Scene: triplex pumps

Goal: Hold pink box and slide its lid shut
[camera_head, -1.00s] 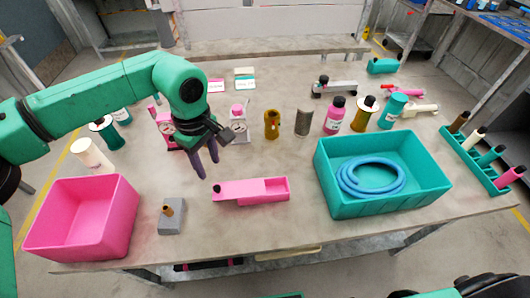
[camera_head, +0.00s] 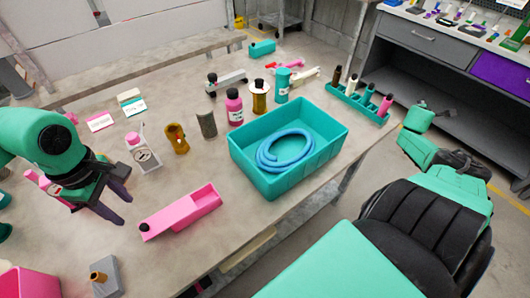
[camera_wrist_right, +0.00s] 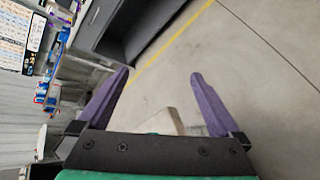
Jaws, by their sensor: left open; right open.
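The small pink box (camera_head: 182,213) lies on the table in the head view, left of the teal crate. Its lid (camera_head: 168,221) covers the left part, with a dark knob at the left end. The right end of the box is open. My left gripper (camera_head: 118,207) is open and empty, above the table just left of and behind the box, not touching it. My right gripper shows in the right wrist view (camera_wrist_right: 155,100), open and empty, with only floor and a shelf unit beyond its purple fingers. My right arm stands off the table at the right in the head view.
A teal crate (camera_head: 245,171) with a blue hose coil stands right of the box. A grey block with a brass peg (camera_head: 106,276) and a large pink bin (camera_head: 28,284) are at the front left. Table around the box is clear.

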